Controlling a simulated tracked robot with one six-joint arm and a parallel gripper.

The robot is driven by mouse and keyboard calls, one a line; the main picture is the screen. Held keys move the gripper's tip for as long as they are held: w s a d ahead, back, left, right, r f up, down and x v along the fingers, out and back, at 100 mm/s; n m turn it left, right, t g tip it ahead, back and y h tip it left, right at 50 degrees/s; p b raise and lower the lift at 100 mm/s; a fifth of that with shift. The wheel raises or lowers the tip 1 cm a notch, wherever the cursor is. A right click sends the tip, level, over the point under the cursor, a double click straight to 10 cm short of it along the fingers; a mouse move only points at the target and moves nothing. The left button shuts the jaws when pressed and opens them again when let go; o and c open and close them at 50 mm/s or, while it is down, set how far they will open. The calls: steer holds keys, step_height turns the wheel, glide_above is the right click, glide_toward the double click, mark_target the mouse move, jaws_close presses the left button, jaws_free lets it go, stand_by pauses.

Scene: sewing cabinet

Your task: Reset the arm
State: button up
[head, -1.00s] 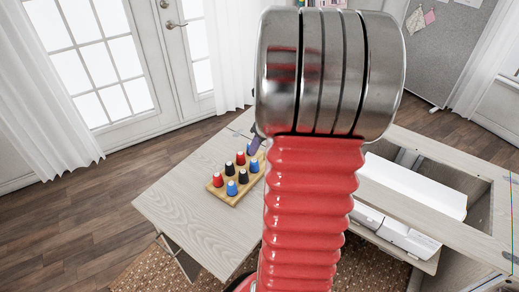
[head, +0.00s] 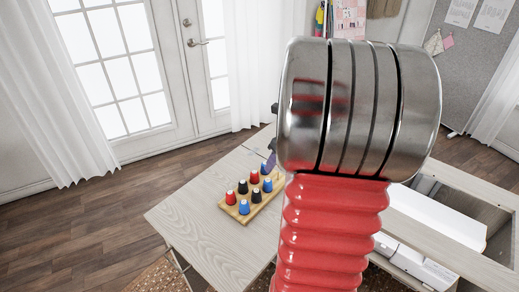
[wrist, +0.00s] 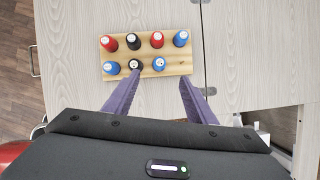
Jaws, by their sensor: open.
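My gripper (wrist: 158,88) shows in the wrist view with its two purple fingers spread apart and nothing between them. It is above the table, with the fingertips near the front edge of a wooden spool rack (wrist: 149,52). The rack holds several red, black and blue thread spools, and also shows in the head view (head: 240,215). In the head view my red arm and its metal joint cover the middle of the picture. Only a small purple part of my gripper (head: 271,163) shows past the joint, beside the rack.
The pale wood tabletop (head: 190,215) is bare around the rack. To the right is a cabinet opening with a white sewing machine (head: 420,265) in it. White glass doors (head: 125,75) and curtains stand behind at left. A grey pinboard (head: 465,60) is at the back right.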

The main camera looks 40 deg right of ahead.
steer(key=shift+n, duration=0.3)
steer(key=s+a+r+m, duration=0.2)
steer(key=a+r+m, duration=0.2)
steer(key=a+m, duration=0.7)
steer(key=s+a+r+m, duration=0.2)
steer(key=a+r+m, duration=0.2)
steer(key=a+m, duration=0.8)
steer(key=s+a+r+m+t, duration=0.1)
steer(key=s+a+r+m, duration=0.2)
steer(key=a+m, duration=0.9)
steer(key=shift+a+r+y, duration=0.3)
steer(key=shift+a+r, duration=0.1)
steer(key=shift+a, duration=0.25)
